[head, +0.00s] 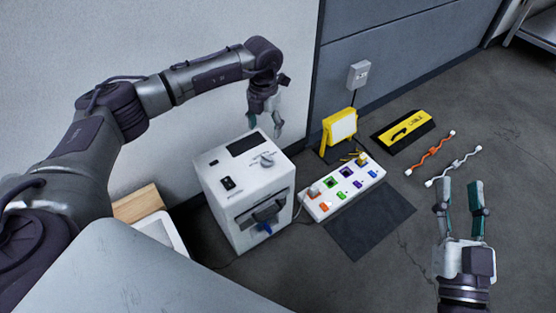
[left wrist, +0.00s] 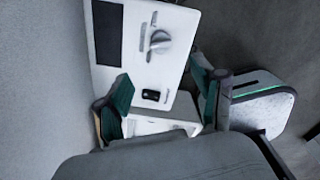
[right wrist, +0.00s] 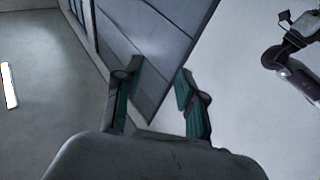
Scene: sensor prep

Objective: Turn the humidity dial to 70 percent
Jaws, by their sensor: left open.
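The humidity dial (head: 267,160) is a light grey knob on the top face of a white box-shaped device (head: 213,196). It also shows in the left wrist view (left wrist: 160,41), beside small markings too small to read, so I cannot tell its setting. My left gripper (head: 265,129) is open and empty, pointing down above the device, apart from the dial. In the left wrist view the dial lies beyond the left fingertips (left wrist: 161,80). My right gripper (head: 459,184) is open and empty over the floor at the right; its fingers also show in the right wrist view (right wrist: 160,72).
The device has a dark display (head: 244,144) and a black switch (head: 228,183). Right of it are a white strip with coloured sockets (head: 320,209), a dark mat (head: 368,222), a yellow-framed panel (head: 340,128), a yellow-black case (head: 403,130) and orange (head: 430,153) and white (head: 455,167) cables.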

